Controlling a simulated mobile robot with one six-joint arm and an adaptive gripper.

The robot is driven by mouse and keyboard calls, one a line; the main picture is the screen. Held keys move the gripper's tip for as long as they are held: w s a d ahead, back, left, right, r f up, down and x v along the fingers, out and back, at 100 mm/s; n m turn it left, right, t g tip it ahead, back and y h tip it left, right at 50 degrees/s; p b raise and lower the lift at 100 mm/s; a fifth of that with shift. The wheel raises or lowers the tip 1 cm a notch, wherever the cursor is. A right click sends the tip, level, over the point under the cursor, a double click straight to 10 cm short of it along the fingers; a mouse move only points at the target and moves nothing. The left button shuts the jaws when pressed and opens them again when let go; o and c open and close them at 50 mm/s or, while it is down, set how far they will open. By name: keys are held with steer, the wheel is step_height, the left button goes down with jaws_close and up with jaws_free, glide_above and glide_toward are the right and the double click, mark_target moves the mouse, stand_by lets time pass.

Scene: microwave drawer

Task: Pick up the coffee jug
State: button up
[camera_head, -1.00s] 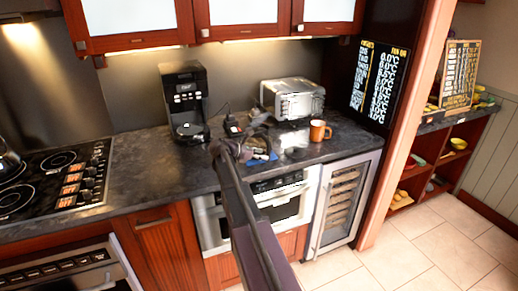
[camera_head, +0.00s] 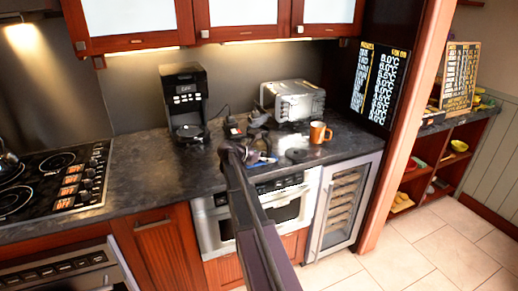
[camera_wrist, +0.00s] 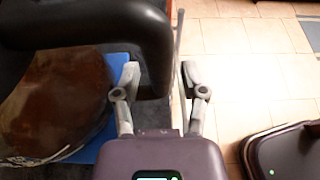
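The coffee jug (camera_wrist: 55,100) fills the left of the wrist view, with brown coffee showing through its body and a thick black handle (camera_wrist: 155,45). My gripper (camera_wrist: 160,80) is open. The lower part of the handle lies between its two fingers, nearer the left finger; the right finger is clearly apart from it. In the head view my gripper (camera_head: 238,150) is over the counter near its front edge, and it and my arm hide much of the jug there.
A blue item (camera_wrist: 118,75) lies beside and under the jug. The coffee machine (camera_head: 186,95) stands back left, the toaster (camera_head: 292,98) back right, and an orange mug (camera_head: 319,132) to the right. A dark round item (camera_head: 296,155) lies near the mug.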

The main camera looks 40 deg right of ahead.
mark_target(268, 149)
jaws_close()
steer(key=shift+r, duration=0.25)
steer(key=shift+r+p, duration=1.65)
steer(key=shift+p, duration=0.25)
steer(key=s+d+r+p, duration=0.1)
steer(key=s+d, duration=0.8)
steer(key=s, duration=0.4)
steer(key=shift+s+r, duration=0.1)
